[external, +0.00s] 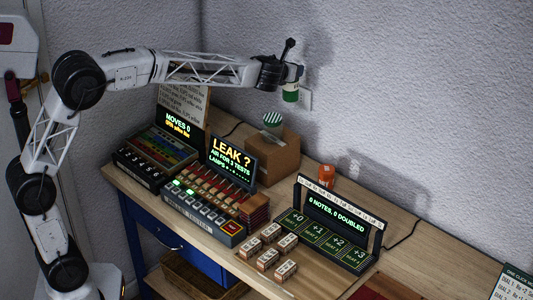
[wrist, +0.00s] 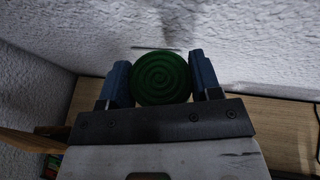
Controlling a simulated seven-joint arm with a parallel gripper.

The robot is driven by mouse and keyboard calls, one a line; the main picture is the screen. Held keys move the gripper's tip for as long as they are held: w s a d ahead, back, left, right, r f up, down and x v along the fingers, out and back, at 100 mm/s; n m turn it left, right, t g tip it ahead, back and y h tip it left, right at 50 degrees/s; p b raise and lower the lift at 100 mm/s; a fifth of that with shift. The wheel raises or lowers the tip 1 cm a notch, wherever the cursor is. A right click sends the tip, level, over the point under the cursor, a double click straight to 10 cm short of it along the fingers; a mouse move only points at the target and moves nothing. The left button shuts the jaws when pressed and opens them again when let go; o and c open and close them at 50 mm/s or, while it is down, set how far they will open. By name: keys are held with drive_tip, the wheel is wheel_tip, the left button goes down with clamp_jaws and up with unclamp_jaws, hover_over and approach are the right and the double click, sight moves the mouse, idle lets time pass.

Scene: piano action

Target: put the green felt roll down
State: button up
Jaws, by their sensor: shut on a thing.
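The green felt roll (wrist: 161,78) shows its spiral end in the wrist view, between the two blue fingers of my gripper (wrist: 161,84). My gripper is shut on it. In the external view my gripper (external: 292,88) is high above the back of the bench, near the wall. The green felt roll (external: 290,96) hangs from it there, apart from any surface. Below and slightly left of it is a cardboard box (external: 272,160) with a green-and-white striped item (external: 272,120) on top.
Several small labelled blocks (external: 268,258) lie at the front. Bare wood shows right of the cardboard box.

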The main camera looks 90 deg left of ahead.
drive_tip(key=s+a+n+g+y, duration=0.1)
drive_tip(key=s+a+n+g, duration=0.15)
drive_tip(key=s+a, duration=0.55)
drive_tip(key=s+a+n+g+y, duration=0.1)
drive_tip(key=s+a+n+g, duration=0.3)
drive_tip(key=a, duration=0.6)
wheel_tip(320, 180, down, 23)
drive_tip(key=s+m+t, duration=0.1)
drive_tip(key=m, duration=0.1)
drive_tip(key=shift+d, duration=0.2)
drive_tip(key=shift+f+t, duration=0.1)
drive_tip(key=shift+t, duration=0.15)
wheel_tip(320, 180, down, 7)
drive_tip(key=shift+r, duration=0.2)
drive_tip(key=shift+f, duration=0.6)
idle(0.4)
